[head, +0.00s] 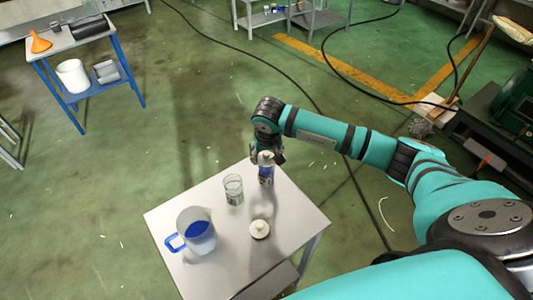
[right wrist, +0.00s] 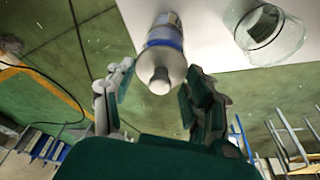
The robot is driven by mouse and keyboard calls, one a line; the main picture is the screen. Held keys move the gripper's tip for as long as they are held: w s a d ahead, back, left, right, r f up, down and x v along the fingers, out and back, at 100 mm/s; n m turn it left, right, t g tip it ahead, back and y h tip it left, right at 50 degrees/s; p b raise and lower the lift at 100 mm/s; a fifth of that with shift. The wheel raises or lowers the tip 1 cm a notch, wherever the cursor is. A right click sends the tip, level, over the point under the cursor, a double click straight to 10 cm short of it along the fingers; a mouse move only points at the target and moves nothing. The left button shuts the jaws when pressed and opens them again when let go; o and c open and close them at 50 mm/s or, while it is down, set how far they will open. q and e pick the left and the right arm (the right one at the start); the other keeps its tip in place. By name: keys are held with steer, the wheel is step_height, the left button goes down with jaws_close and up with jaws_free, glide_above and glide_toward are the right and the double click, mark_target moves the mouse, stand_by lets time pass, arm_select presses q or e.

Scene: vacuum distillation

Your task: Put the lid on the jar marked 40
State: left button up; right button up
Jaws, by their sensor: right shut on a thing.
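A clear glass jar (head: 233,189) stands open on the small grey table, left of my right gripper; no number is readable on it. It also shows in the right wrist view (right wrist: 272,35). A round white lid (head: 259,229) with a small knob lies flat on the table, nearer than the jar and apart from it. My right gripper (head: 267,156) is shut on a white-capped bottle with a blue label (head: 266,174), at the table's far edge. The right wrist view shows the bottle (right wrist: 164,58) upright between the fingers (right wrist: 158,82). I cannot tell whether it touches the table. My left gripper is out of view.
A jug with blue contents and a blue handle (head: 196,232) stands at the table's left. The table top (head: 290,212) is bare at the right. A blue-legged cart (head: 95,83) with a funnel and containers stands farther back. Cables cross the green floor.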

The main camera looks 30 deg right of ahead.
steer(key=shift+b, duration=0.6)
stand_by(1.0)
steer(key=shift+f+b, duration=0.5)
steer(key=shift+b, duration=0.45)
stand_by(1.0)
stand_by(0.4)
steer(key=o, duration=1)
steer(key=shift+o, duration=0.2)
steer(key=o, duration=0.4)
steer(key=shift+r, duration=0.15)
